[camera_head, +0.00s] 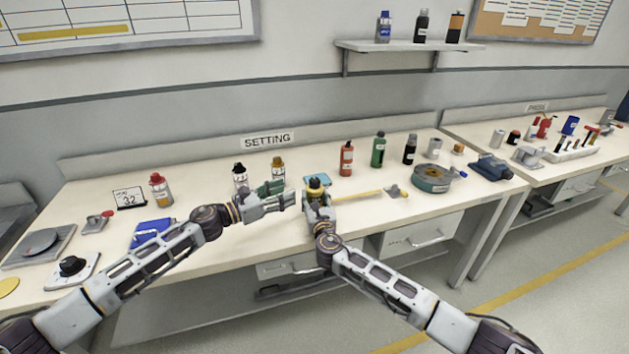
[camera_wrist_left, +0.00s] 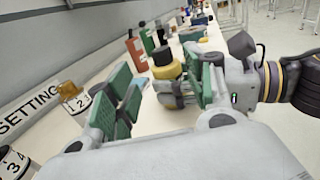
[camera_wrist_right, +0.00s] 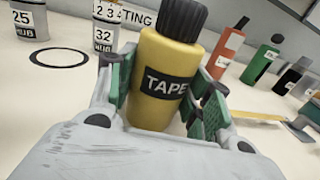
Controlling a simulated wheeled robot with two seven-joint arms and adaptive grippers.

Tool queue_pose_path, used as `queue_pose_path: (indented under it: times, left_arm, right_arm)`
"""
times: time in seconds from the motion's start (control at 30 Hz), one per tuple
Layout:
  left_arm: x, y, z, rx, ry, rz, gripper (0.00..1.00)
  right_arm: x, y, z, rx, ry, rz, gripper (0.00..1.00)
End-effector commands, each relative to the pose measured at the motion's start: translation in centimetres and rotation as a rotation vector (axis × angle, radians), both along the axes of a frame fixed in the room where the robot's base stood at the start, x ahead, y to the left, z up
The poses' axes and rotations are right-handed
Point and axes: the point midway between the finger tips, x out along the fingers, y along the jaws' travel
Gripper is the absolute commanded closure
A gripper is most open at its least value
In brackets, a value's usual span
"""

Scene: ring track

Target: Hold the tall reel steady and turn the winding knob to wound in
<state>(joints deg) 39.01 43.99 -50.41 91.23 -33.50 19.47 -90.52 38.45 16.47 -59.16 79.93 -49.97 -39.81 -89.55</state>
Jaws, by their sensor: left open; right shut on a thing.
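The tall reel (camera_wrist_right: 165,85) is a yellow upright cylinder with a black TAPE label. A ribbed black knob (camera_wrist_right: 181,16) sits on its top. My right gripper (camera_wrist_right: 163,100) is shut around the reel's body, with green pads on both sides. In the head view the reel (camera_head: 315,187) stands in that gripper near the table's middle. My left gripper (camera_head: 288,201) is open and empty just left of the reel. In the left wrist view the reel (camera_wrist_left: 168,71) and its black knob (camera_wrist_left: 162,56) show beyond the left fingers, apart from them.
Two labelled white containers (camera_head: 240,176) (camera_head: 278,170) stand behind my left gripper. Red (camera_head: 346,160), green (camera_head: 379,150) and black (camera_head: 410,150) bottles stand at the back right. A yellow-handled tool (camera_head: 360,195) lies right of the reel. A dark ring (camera_wrist_right: 58,57) shows on the tabletop.

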Motion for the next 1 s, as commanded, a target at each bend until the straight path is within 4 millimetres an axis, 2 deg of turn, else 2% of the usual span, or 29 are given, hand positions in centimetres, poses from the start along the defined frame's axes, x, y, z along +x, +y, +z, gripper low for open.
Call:
queue_pose_path:
  times: [0.37,1.0]
  left_arm:
    - [0.6,-0.9,0.1,-0.001,-0.001,-0.002,0.47]
    - [4.2,-5.9,0.0,-0.001,-0.001,-0.001,0.47]
  right_arm:
    - [0.0,0.0,0.0,0.0,0.0,0.0,0.79]
    - [0.0,0.0,0.0,0.0,0.0,0.0,0.79]
